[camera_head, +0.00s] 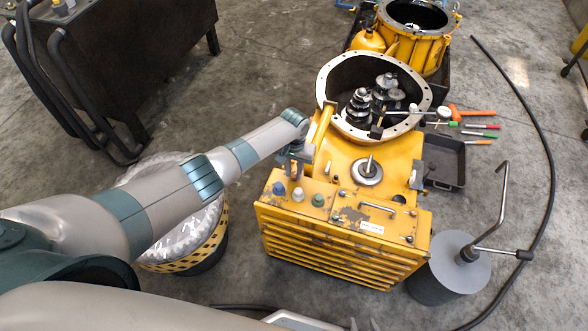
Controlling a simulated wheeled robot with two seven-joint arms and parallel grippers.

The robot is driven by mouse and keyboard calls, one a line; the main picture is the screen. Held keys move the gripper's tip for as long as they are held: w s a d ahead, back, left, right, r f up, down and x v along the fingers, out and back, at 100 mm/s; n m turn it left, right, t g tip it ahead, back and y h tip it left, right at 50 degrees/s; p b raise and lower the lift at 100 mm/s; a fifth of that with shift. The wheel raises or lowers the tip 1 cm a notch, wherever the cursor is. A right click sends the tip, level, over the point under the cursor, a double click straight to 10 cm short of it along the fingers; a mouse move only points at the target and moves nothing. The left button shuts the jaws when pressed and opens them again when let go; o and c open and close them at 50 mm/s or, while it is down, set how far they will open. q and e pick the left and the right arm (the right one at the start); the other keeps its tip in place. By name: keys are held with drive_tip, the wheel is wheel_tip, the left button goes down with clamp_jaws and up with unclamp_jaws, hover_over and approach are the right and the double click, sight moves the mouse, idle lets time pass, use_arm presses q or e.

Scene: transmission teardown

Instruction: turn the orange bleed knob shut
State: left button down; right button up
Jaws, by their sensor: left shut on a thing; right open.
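My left gripper (294,170) reaches in from the left and points down at the back left of the yellow transmission housing's top (335,192). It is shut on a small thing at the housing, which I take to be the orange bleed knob. The fingers hide nearly all of it, so its turn angle cannot be read. A blue knob (279,188), a white knob (298,194) and a green knob (318,200) stand just in front of the gripper. My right gripper is not in view.
An open round bell housing (332,98) with gears inside stands behind the gripper. A grey cylinder (440,279) with a bent metal crank stands at the right. A dark tray (446,170) and several tools lie beyond. A black hose (543,150) curves across the floor.

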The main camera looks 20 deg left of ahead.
use_arm(q)
drive_tip(key=shift+m, duration=1)
drive_tip(key=m, duration=0.2)
drive_tip(key=shift+m, duration=0.3)
drive_tip(key=shift+m+p, duration=0.3)
drive_tip(key=shift+m, duration=1.8)
use_arm(e)
drive_tip(key=shift+s+d+f+g, duration=0.2)
drive_tip(key=shift+s+d+f, duration=0.1)
drive_tip(key=shift+s, duration=0.3)
drive_tip(key=shift+s+d+f+g, duration=0.2)
drive_tip(key=shift+s+d+f, duration=0.1)
drive_tip(key=shift+s, duration=0.25)
use_arm(q)
drive_tip(key=c, duration=1.5)
unclamp_jaws()
drive_tip(key=shift+c, duration=0.2)
use_arm(e)
drive_tip(key=shift+a, duration=0.1)
use_arm(q)
drive_tip(key=shift+r, duration=0.1)
